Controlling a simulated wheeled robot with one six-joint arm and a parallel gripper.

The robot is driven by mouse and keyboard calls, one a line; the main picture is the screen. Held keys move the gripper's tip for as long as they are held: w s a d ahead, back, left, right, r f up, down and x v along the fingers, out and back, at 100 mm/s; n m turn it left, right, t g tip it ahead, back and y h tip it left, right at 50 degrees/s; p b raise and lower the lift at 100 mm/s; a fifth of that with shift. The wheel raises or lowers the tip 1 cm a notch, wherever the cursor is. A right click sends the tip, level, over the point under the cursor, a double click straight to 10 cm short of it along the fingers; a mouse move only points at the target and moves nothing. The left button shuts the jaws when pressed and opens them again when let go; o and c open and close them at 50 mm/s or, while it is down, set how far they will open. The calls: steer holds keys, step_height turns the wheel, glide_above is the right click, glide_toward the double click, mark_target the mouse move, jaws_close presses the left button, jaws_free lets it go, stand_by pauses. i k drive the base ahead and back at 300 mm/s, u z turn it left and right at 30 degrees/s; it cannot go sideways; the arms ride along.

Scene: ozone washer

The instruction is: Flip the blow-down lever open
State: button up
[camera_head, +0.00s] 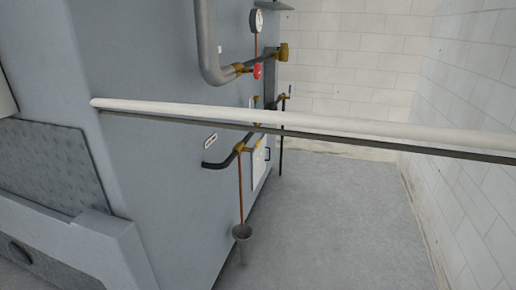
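My gripper is not in view. A brass valve (241,148) sits on the side of the large grey machine (160,180), below a long white bar. A black curved piece (217,163) runs from it to the lower left; I cannot tell whether it is a lever or a pipe. A copper pipe (240,190) drops from this valve to a grey funnel (242,232). Further back, a second brass valve (284,97) has a small blue handle (289,90). No readable label shows which part is the blow-down lever.
The white bar (330,124) crosses the view in front of the machine's side. Above it are a thick grey pipe (205,45), a red handle (257,71) and a gauge (256,21). Grey floor (330,225) is clear between machine and white block wall (470,90).

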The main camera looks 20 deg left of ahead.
mark_target(259, 143)
steer(key=z, duration=0.3)
steer(key=i, duration=1.2)
steer(key=u, duration=0.45)
